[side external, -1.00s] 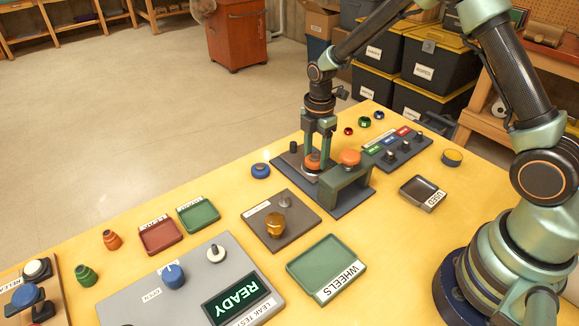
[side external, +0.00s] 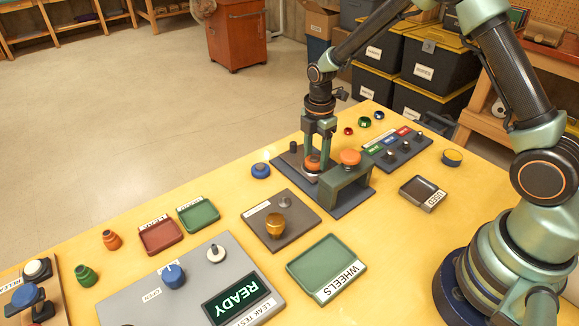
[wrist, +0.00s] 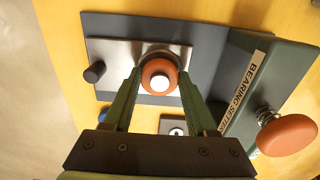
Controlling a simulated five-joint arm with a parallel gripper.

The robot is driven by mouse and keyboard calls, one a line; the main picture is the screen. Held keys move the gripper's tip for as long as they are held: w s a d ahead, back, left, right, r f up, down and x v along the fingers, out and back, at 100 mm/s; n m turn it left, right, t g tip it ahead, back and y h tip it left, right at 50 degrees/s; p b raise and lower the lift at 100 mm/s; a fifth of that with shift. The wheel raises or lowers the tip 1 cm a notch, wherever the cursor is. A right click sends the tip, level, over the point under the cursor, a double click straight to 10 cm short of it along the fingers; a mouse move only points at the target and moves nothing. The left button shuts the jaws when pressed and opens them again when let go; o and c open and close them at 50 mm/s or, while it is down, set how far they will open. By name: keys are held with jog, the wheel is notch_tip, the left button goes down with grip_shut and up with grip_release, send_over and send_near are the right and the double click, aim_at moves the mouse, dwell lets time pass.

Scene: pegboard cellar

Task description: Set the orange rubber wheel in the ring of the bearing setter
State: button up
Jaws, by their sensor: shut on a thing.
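The orange rubber wheel (wrist: 159,76) with a pale hub is between the fingertips of my gripper (wrist: 158,84), which is shut on it. In the side view my gripper (side external: 314,160) points straight down over the plate of the bearing setter (side external: 346,203), and the wheel (side external: 313,162) is low between its fingers. The wheel is at the setter's metal ring (wrist: 160,52), which shows as a rim around its far side. I cannot tell whether the wheel is fully seated. The setter's green arm bears an orange knob (side external: 350,157), to the right of my gripper.
The setter's green arm (side external: 347,182) stands close to my gripper's right. A dark peg (wrist: 95,72) stands on the plate's left. A blue-topped part (side external: 260,170), a plate with an amber knob (side external: 277,226) and an empty green WHEELS tray (side external: 327,262) are nearby.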

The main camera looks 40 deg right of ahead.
jog(key=shift+f, duration=0.3)
jog(key=o, duration=1.6)
jog(key=shift+c, duration=0.2)
jog(key=shift+r, duration=3.15)
jog(key=shift+r, duration=0.1)
